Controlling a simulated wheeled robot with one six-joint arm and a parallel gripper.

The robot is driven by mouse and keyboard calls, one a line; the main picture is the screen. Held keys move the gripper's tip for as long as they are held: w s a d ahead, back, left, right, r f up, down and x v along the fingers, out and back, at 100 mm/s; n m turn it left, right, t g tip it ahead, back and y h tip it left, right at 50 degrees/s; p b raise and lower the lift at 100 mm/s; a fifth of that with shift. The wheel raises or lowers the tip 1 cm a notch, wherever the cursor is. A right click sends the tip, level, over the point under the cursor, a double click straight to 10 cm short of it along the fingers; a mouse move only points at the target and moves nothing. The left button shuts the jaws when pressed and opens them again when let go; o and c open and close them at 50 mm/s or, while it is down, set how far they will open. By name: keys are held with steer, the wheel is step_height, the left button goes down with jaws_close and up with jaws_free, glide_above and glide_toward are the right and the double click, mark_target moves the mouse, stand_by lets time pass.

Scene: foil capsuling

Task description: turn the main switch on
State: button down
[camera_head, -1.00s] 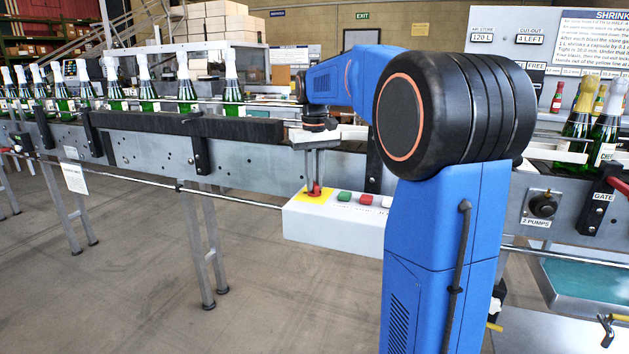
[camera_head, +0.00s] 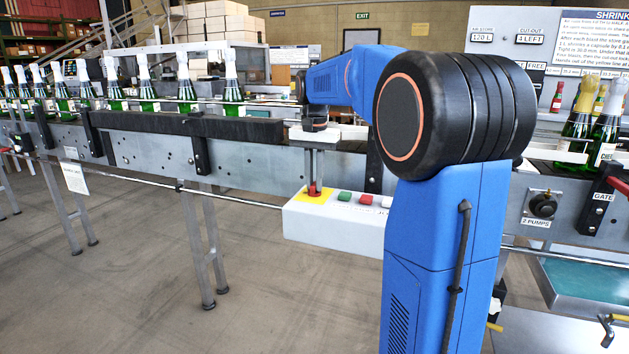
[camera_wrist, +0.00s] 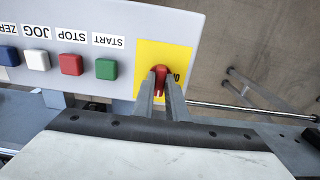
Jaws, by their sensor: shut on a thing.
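The main switch is a red handle (camera_wrist: 160,79) on a yellow plate (camera_wrist: 178,56), at the end of a pale grey control box (camera_head: 300,225). In the head view the red handle (camera_head: 314,190) shows at the left end of the box, under my gripper. My gripper (camera_wrist: 161,86) points down and is shut on the red handle, with one finger on each side of it. In the wrist view the handle lies lengthwise between the fingers. Lettering on the yellow plate is mostly hidden by a finger, so I cannot read the switch position.
Beside the switch are a green START button (camera_wrist: 106,69), a red STOP button (camera_wrist: 71,64), a white JOG button (camera_wrist: 37,60) and a blue button (camera_wrist: 9,56). The conveyor (camera_head: 250,160) with green bottles runs behind the box. A rail (camera_wrist: 235,106) passes close by.

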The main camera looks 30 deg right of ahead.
steer(key=shift+r, duration=0.1)
stand_by(0.4)
steer(key=c, duration=1.8)
jaws_free()
steer(key=shift+o, duration=0.2)
step_height(320, 180, up, 17)
steer(key=shift+r, duration=0.15)
steer(key=s+a+f+n+t, duration=0.1)
steer(key=s+a+f+n, duration=0.2)
steer(key=s+a+f, duration=0.4)
steer(key=s+a+f+n+t, duration=0.1)
steer(key=s+a+f+n, duration=0.15)
steer(key=s+f, duration=0.45)
steer(key=s+a+f+n+t, duration=0.1)
steer(key=s+a+f+n, duration=0.1)
steer(key=s+f, duration=0.6)
steer(key=s+a+f+n+t, duration=0.1)
steer(key=s+a+f+n, duration=0.1)
steer(key=s+f, duration=0.7)
steer(key=shift+a+f+n+t, duration=0.4)
steer(key=shift+a+f, duration=0.15)
steer(key=shift+a, duration=0.35)
